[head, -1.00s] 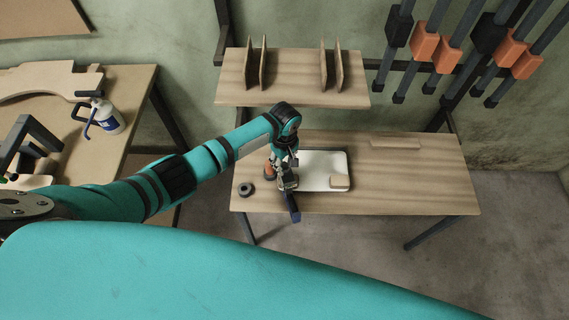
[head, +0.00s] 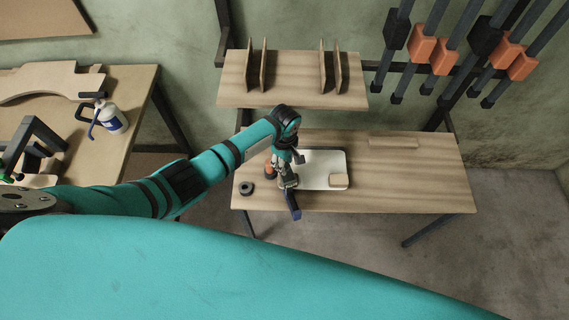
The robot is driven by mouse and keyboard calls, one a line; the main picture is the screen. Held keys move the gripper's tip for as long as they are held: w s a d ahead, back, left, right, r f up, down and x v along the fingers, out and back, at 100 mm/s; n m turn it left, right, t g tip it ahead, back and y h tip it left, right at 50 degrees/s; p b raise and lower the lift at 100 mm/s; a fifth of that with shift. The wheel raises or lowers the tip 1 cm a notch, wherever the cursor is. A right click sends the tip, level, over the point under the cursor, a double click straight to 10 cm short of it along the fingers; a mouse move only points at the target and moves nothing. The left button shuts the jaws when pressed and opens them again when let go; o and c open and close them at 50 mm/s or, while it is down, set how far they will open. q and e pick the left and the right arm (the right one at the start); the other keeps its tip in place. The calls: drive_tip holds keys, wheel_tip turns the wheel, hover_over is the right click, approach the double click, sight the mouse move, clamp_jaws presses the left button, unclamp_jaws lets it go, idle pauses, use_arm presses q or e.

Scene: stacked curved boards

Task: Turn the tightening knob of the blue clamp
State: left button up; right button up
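A dark blue bar (head: 293,207), which looks like part of the blue clamp, sticks out past the front edge of the right table just below my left gripper. Its tightening knob cannot be made out. My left arm reaches in from the left, and my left gripper (head: 289,181) points down at the front of the table, touching or right above the top of the blue bar. The fingers are too small and dark to tell whether they are open or shut on it. My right gripper is not in view.
The right table (head: 420,180) holds a white tray (head: 315,172) with a small wooden block (head: 339,180), a black ring (head: 246,188) and an orange item (head: 269,173). A shelf (head: 290,92) with upright boards hangs above. A spray bottle (head: 111,119) stands on the left table.

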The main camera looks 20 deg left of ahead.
use_arm(q)
drive_tip(key=shift+n, duration=0.7)
drive_tip(key=o, duration=0.8)
drive_tip(key=shift+r, duration=0.1)
drive_tip(key=shift+r, duration=2.9)
